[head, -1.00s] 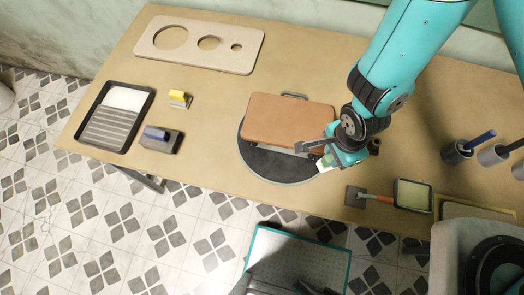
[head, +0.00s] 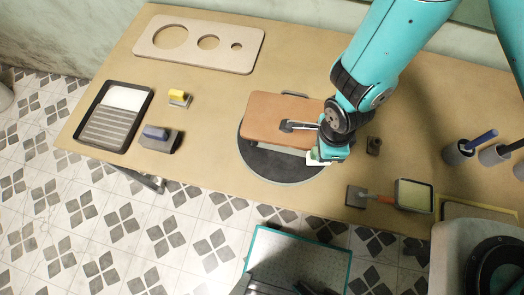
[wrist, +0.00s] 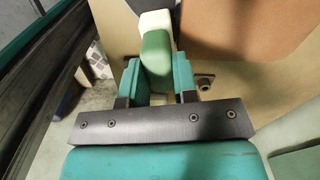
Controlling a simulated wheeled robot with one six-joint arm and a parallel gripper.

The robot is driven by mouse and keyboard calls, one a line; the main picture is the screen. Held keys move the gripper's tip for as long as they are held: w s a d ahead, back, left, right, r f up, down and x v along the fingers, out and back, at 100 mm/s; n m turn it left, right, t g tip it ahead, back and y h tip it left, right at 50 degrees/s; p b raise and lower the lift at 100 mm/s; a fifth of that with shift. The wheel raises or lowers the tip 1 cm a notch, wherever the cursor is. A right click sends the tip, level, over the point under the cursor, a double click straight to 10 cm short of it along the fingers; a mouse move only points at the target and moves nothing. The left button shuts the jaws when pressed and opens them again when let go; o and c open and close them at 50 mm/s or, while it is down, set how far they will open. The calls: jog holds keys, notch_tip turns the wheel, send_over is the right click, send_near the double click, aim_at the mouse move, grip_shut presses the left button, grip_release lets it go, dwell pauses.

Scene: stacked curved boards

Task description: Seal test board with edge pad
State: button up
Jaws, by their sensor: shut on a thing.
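A brown curved board (head: 268,118) lies on a dark round turntable (head: 275,166) near the table's front edge. It also shows at the top right of the wrist view (wrist: 240,25). My gripper (wrist: 157,78) is shut on a green-and-white pad (wrist: 156,52), which sticks out between the teal fingers. In the head view the pad (head: 314,159) is low at the board's right front corner, partly hidden by my gripper (head: 322,154). I cannot tell whether the pad touches the board. My arm covers the board's right end.
A wooden plate with holes (head: 240,59), a grooved tray (head: 105,129), a yellow-topped block (head: 178,97) and a blue-handled block (head: 161,140) stand to the left. A scraper (head: 356,196), a green-filled tray (head: 413,195) and cups (head: 457,152) stand to the right.

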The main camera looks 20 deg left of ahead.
jog(key=shift+a, duration=0.1)
jog(key=shift+a+m, duration=1.05)
jog(key=shift+m, duration=0.05)
jog(key=shift+a, duration=0.1)
jog(key=shift+a, duration=0.9)
jog(key=shift+d+b, duration=0.3)
jog(key=shift+d, duration=0.75)
